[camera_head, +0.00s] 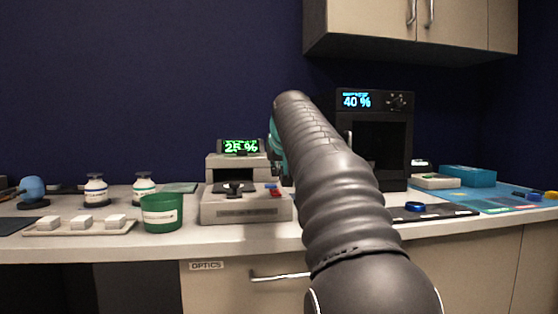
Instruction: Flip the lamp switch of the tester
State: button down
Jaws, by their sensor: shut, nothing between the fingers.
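A grey bench device (246,207), which looks like the tester, stands on the counter left of my arm. Its raised screen (240,146) reads 25 % in green. A black part (233,188) sits on its top, and small red and blue controls (273,190) are at its right end. I cannot tell which control is the lamp switch. My dark, ribbed arm reaches up from the bottom right, its far end beside the device's right side. A bit of teal shows behind that end. The gripper's fingers are hidden behind the arm.
A green cup (161,212), two bottles (95,190) and a tray (45,231) with white blocks are left of the device. A black oven-like unit (372,140) reading 40 % stands right of my arm. A wall cabinet (410,30) hangs above.

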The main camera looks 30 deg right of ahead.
aim_at(276, 190)
notch_tip(276, 190, down, 3)
jog(key=shift+r+b, duration=0.2)
jog(key=shift+b, duration=0.1)
jog(key=shift+w+f, duration=0.1)
jog(key=shift+f, duration=0.45)
jog(key=shift+w+f, duration=0.1)
jog(key=shift+f, duration=0.1)
jog(key=shift+w+d, duration=0.1)
jog(key=shift+w+d+r+p, duration=0.15)
jog(key=shift+w+r+p, duration=0.05)
jog(key=shift+w+p, duration=0.5)
jog(key=shift+r, duration=0.1)
